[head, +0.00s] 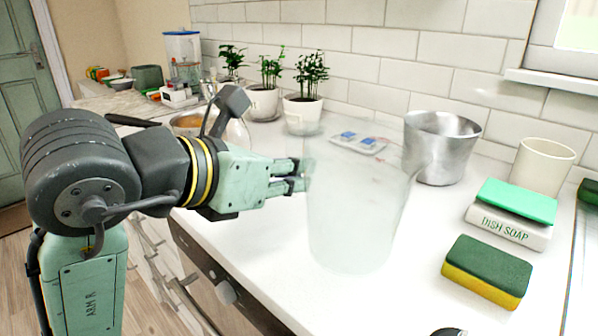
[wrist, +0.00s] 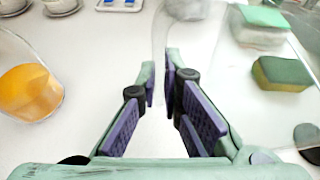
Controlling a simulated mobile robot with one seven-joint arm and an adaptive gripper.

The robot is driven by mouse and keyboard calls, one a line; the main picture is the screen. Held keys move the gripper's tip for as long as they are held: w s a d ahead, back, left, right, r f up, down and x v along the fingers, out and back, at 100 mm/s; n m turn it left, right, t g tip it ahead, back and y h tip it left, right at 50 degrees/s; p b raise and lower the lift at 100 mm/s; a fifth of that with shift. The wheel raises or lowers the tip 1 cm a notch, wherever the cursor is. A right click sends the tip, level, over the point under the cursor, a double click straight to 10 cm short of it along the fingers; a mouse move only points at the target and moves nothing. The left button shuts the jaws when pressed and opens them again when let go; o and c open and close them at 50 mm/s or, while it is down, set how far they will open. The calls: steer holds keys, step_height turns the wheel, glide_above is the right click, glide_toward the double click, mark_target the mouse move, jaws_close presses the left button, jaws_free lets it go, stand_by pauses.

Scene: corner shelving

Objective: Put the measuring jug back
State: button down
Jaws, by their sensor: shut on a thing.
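The measuring jug (head: 352,215) is a large, clear, frosted-looking vessel, upright at the front middle of the head view. My gripper (head: 301,177) reaches it from the left and is shut on its near side. In the wrist view the fingers (wrist: 163,78) close around a thin clear part of the jug, whose faint wall (wrist: 222,75) spreads to the right. I cannot tell whether the fingers hold its handle or its wall. Whether its base touches the white counter (head: 420,270) is also unclear.
A metal pot (head: 437,150), cream cup (head: 541,165), dish soap block (head: 510,222) and green-yellow sponge (head: 487,270) stand right of the jug. Potted plants (head: 303,110) line the wall. A glass vessel with orange contents (wrist: 30,92) is left of my fingers. Bare counter lies between jug and sponge.

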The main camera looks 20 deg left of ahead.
steer(key=shift+w+a+f+p, duration=0.3)
steer(key=shift+w+a+f, duration=0.35)
steer(key=shift+w, duration=0.55)
steer(key=shift+w+a+f+p, duration=0.35)
steer(key=shift+w+a+f, duration=0.35)
steer(key=shift+w, duration=0.55)
steer(key=shift+w+a+f+p, duration=0.3)
steer(key=shift+w+a+f, duration=0.2)
steer(key=shift+w+f, duration=0.5)
steer(key=shift+w, duration=0.2)
steer(key=c, duration=1.8)
jaws_free()
steer(key=shift+r, duration=0.1)
steer(key=shift+o, duration=0.2)
steer(key=shift+r, duration=0.15)
steer(key=b+v, duration=0.2)
steer(key=v, duration=1)
